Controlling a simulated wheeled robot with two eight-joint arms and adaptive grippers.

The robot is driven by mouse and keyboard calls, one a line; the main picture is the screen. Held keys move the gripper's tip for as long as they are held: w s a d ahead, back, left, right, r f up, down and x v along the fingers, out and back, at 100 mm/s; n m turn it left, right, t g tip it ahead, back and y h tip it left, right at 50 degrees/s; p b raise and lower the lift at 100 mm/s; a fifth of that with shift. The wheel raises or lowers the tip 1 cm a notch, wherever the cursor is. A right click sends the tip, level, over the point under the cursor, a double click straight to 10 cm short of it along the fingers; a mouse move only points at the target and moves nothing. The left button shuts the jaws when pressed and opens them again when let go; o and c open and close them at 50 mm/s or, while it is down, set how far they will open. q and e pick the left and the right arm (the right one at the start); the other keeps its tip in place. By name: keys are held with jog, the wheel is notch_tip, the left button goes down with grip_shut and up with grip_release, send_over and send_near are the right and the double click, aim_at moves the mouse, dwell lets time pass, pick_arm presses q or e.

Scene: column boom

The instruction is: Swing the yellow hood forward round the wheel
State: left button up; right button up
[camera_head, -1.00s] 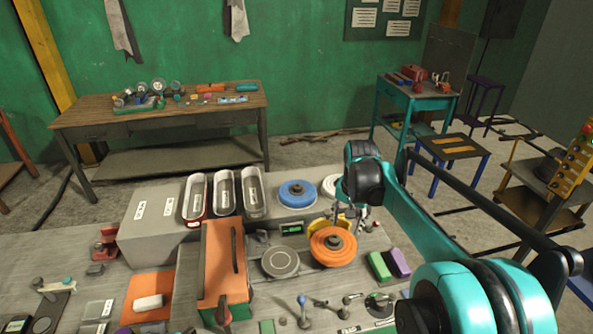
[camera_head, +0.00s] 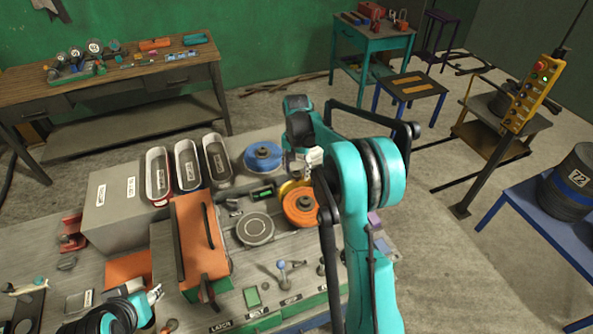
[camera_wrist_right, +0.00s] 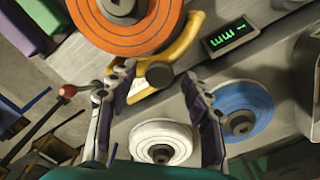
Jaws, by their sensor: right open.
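The orange wheel (camera_head: 300,205) lies flat on the bench beside a round grey plate. The yellow hood (camera_head: 287,187) shows as a thin curved strip at the wheel's back edge. In the right wrist view the hood (camera_wrist_right: 183,48) curves along the side of the orange wheel (camera_wrist_right: 130,25) and carries a dark knob (camera_wrist_right: 159,75). My right gripper (camera_wrist_right: 155,82) is open, its fingers on either side of the knob; contact cannot be told. In the head view my right gripper (camera_head: 297,168) is partly hidden by its own arm. My left gripper (camera_head: 150,298) is at the lower left.
A blue wheel (camera_head: 263,156) sits behind the orange one, and a white wheel (camera_wrist_right: 161,142) shows in the wrist view. A small green display (camera_wrist_right: 231,40) is beside the hood. An orange box (camera_head: 201,245) and several bins (camera_head: 187,165) stand to the left.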

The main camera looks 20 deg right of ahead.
jog(key=shift+c, duration=0.2)
grip_shut()
